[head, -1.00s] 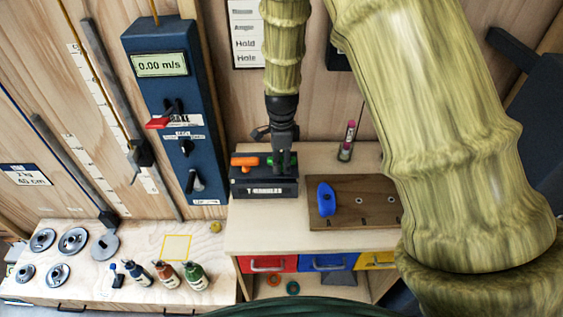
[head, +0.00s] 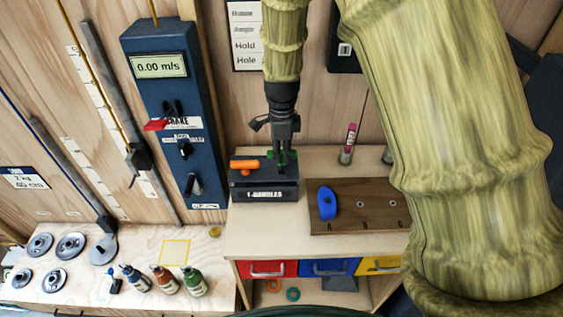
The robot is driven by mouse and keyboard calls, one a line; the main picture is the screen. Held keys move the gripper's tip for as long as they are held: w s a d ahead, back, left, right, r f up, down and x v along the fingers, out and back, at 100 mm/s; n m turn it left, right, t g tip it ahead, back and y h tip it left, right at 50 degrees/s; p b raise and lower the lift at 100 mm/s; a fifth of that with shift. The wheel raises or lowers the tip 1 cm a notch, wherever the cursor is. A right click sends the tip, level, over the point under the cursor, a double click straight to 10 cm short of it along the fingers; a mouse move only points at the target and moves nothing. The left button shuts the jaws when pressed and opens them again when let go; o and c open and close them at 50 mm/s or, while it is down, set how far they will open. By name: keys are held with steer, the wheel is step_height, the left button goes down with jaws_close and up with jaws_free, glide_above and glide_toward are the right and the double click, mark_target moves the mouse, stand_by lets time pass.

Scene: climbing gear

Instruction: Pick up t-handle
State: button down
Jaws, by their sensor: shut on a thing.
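A dark box (head: 264,194) labelled T-HANDLES stands at the left of the wooden counter in the head view. An orange t-handle (head: 244,164) sits in its left part. A green t-handle (head: 292,156) is at the right part, largely hidden by my gripper (head: 282,157). My gripper points down from above and is shut on the green t-handle, with green showing on both sides of the fingers. Whether its lower end is clear of the box cannot be told.
A board with a blue hold (head: 326,202) lies right of the box. A pink-topped tube (head: 348,143) stands behind it. A blue panel (head: 175,120) with a display rises at the left. Bottles (head: 165,280) and grey discs (head: 70,246) are on the lower-left bench.

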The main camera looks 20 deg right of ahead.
step_height(320, 180, up, 14)
steer(key=b, duration=0.3)
steer(key=shift+b, duration=0.4)
steer(key=c, duration=1.8)
jaws_free()
steer(key=shift+f, duration=0.1)
jaws_close()
